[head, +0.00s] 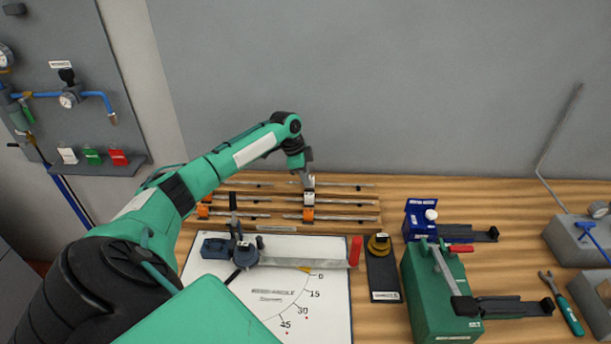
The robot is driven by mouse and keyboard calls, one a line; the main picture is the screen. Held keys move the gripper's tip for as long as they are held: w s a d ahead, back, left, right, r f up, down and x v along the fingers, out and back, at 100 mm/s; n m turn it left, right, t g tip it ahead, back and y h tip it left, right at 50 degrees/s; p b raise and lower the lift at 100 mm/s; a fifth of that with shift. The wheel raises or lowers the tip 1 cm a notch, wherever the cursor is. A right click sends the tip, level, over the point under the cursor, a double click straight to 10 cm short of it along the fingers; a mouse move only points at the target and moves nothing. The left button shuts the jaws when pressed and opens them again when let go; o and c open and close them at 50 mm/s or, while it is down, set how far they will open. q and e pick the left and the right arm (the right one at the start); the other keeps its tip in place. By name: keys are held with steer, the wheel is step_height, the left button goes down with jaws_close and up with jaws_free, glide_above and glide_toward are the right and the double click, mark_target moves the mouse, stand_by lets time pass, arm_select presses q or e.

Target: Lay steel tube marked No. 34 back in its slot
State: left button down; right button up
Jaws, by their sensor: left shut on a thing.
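My left gripper (308,187) reaches down over the rack's right half. It is shut on a thin steel tube (345,185) near the rack's back row. The tags are too small to read, so I cannot tell its number. I cannot tell whether the tube touches its slot. The fingertips and the tube's gripped part are partly hidden. My right gripper is out of view.
In front of the rack lies a white angle board (335,320) with a blue clamp and a steel arm (300,262). To the right stand a dark stand with a brass disc (380,243), a blue box (420,222) and a green bender (430,310). A wrench (562,304) lies further right.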

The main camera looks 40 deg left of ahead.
arm_select(q)
steer(key=shift+f, duration=0.3)
steer(key=c, duration=1.3)
jaws_free()
steer(key=shift+o, duration=0.5)
steer(key=shift+o, duration=0.3)
steer(key=shift+r+p, duration=3.05)
steer(key=shift+r, duration=0.45)
